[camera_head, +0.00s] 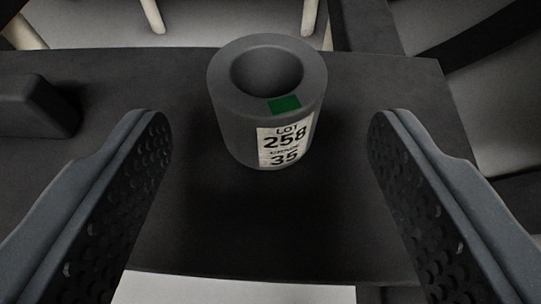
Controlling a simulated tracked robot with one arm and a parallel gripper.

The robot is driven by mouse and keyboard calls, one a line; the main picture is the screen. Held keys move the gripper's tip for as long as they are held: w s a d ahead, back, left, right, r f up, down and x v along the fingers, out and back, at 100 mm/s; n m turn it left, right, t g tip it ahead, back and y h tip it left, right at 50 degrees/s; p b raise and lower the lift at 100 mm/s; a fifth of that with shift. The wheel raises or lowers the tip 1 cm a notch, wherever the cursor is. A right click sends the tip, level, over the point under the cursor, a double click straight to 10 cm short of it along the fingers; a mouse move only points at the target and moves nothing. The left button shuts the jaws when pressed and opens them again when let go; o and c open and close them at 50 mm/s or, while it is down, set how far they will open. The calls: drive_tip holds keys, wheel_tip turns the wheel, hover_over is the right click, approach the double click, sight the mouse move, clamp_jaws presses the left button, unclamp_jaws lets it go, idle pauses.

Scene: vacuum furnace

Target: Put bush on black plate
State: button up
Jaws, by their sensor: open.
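The bush (232,118) is a grey hollow cylinder standing upright, with its round opening facing up. My gripper (264,118) is open, with one dark, textured finger on each side of the bush. Both fingers are apart from it, with a clear gap on the left and on the right. Nothing is between the fingertips except the bush.
A dark rounded block (38,105) lies at the left, beyond the left finger. Pale posts (152,15) stand behind the far edge. A white surface (235,289) shows at the bottom.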

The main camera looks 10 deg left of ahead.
drive_tip(key=v, duration=0.7)
drive_tip(key=shift+d, duration=0.1)
drive_tip(key=s+d+r+m+t+h, duration=0.15)
drive_tip(key=s+r, duration=0.25)
drive_tip(key=r, duration=1.1)
drive_tip(key=s+d+r+m+h, duration=0.15)
drive_tip(key=s+r, duration=0.25)
drive_tip(key=r, duration=1.1)
drive_tip(key=s+a+r, duration=0.5)
drive_tip(key=s+r, duration=0.3)
drive_tip(key=r, duration=0.2)
drive_tip(key=shift+s+t, duration=0.3)
drive_tip(key=shift+t, duration=0.15)
